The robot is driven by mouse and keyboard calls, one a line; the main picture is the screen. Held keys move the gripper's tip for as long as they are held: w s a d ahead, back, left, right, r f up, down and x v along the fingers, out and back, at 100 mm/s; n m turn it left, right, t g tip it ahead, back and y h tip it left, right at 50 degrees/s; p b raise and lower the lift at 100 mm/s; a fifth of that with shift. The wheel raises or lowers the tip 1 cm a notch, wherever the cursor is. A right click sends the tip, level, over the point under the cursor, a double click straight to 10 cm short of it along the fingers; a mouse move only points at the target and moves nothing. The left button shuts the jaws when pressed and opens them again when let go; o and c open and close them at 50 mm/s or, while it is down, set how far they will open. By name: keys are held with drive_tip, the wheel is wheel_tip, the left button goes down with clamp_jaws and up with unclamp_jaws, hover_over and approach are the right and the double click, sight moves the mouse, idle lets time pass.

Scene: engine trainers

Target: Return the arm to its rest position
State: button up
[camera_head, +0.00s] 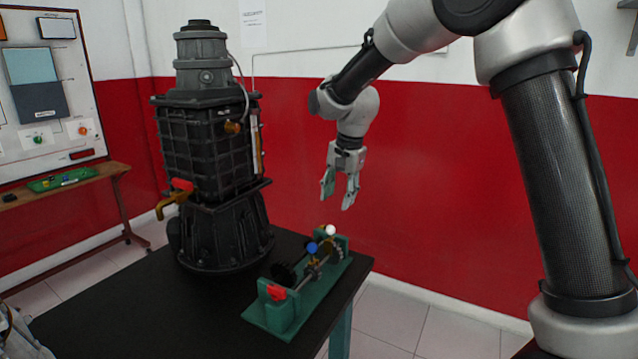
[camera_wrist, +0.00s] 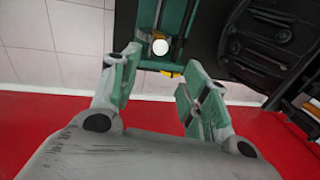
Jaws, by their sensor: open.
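My gripper (camera_head: 338,193) hangs from my arm above and behind the far right corner of the black table, pointing down. Its fingers are apart with nothing between them. In the wrist view my gripper (camera_wrist: 153,85) shows its two green-lined fingers spread wide. The arm is raised and bent, reaching from the right of the head view. Below the gripper, apart from it, is a green trainer fixture (camera_head: 300,308) with a shaft, a red knob, a blue knob and a white knob. Part of the fixture and its white knob (camera_wrist: 160,47) also show beyond the fingers in the wrist view.
A tall black engine (camera_head: 205,140) stands on the black table (camera_head: 150,310), left of the fixture. A wooden side table (camera_head: 100,180) with a green tray (camera_head: 62,181) is at the far left under a panel board (camera_head: 45,90). A red and white wall is behind.

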drive_tip(key=s+d+r+n+t, duration=0.1)
drive_tip(key=s+d+r+n, duration=0.2)
drive_tip(key=s+d, duration=1)
drive_tip(key=s+d+r+n+t+h, duration=0.1)
drive_tip(key=s+d+r+n, duration=0.3)
drive_tip(key=s+d, duration=0.9)
drive_tip(key=s+r, duration=0.2)
drive_tip(key=s, duration=0.6)
drive_tip(key=shift+d+t+h, duration=0.2)
drive_tip(key=shift+t+h, duration=0.1)
drive_tip(key=shift+t, duration=0.1)
drive_tip(key=shift+o, duration=0.5)
